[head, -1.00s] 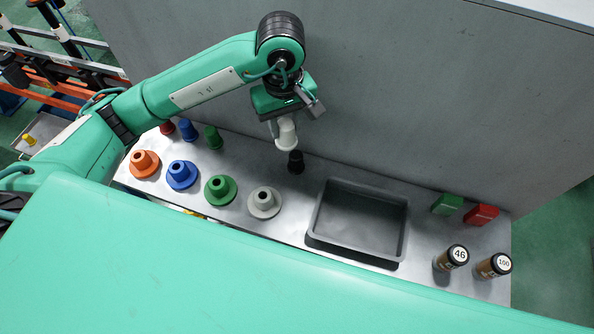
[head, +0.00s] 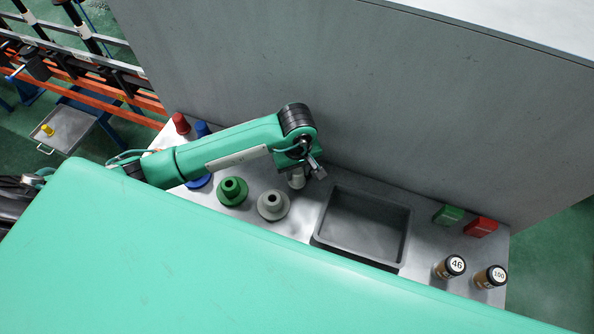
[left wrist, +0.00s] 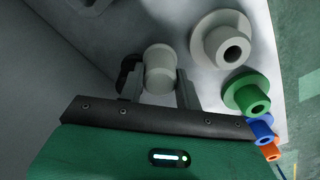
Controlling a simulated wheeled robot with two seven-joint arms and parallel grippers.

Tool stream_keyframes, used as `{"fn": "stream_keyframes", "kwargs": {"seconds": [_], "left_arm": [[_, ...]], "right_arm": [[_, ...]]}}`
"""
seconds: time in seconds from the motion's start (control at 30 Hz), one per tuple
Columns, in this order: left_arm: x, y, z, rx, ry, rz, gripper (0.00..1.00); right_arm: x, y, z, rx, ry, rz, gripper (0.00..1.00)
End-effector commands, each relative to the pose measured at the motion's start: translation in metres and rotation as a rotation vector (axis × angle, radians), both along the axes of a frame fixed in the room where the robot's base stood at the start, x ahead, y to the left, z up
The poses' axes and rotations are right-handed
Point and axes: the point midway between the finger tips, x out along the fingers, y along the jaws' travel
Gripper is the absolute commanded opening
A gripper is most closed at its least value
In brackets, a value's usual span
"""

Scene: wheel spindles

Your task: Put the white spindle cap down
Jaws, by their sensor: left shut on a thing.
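The white spindle cap (head: 297,181) is held by my left gripper (head: 299,175) low over the grey table, just left of the tray. In the left wrist view the white cap (left wrist: 158,70) stands between the two fingers of my left gripper (left wrist: 160,86), which is shut on it. A dark round cap (left wrist: 128,68) shows beside it, partly behind a finger; I cannot tell whether they touch. Whether the white cap touches the table is not clear. My right gripper is not in view.
A grey tray (head: 318,235) stands to the right. Grey (head: 273,204) and green (head: 232,191) flanged spindles stand left of my gripper. Red (head: 180,123) and blue (head: 203,128) caps are at the back left. Green (head: 448,214) and red (head: 481,227) blocks and two labelled bottles (head: 451,266) are at the right.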

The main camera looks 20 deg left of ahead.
Motion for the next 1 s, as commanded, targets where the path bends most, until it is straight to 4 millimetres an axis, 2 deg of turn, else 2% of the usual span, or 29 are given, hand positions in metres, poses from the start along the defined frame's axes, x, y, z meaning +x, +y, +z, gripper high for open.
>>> {"fn": "stream_keyframes", "kwargs": {"seconds": [0.13,0.5,0.53,0.63,1.0], "left_arm": [[-0.001,0.000,-0.018,-0.001,0.002,0.001,0.12],[0.000,0.000,-0.025,0.001,-0.001,0.000,0.12],[0.000,0.000,-0.024,0.001,-0.001,0.000,0.38],[0.000,0.000,-0.023,0.000,0.000,0.000,0.56],[0.000,0.000,-0.019,-0.001,0.001,0.000,0.56]], "right_arm": [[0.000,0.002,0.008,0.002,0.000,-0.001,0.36],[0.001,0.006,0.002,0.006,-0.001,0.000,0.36],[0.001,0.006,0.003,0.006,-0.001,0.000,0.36],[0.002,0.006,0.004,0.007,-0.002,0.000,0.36],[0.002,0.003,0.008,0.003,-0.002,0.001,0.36]]}}
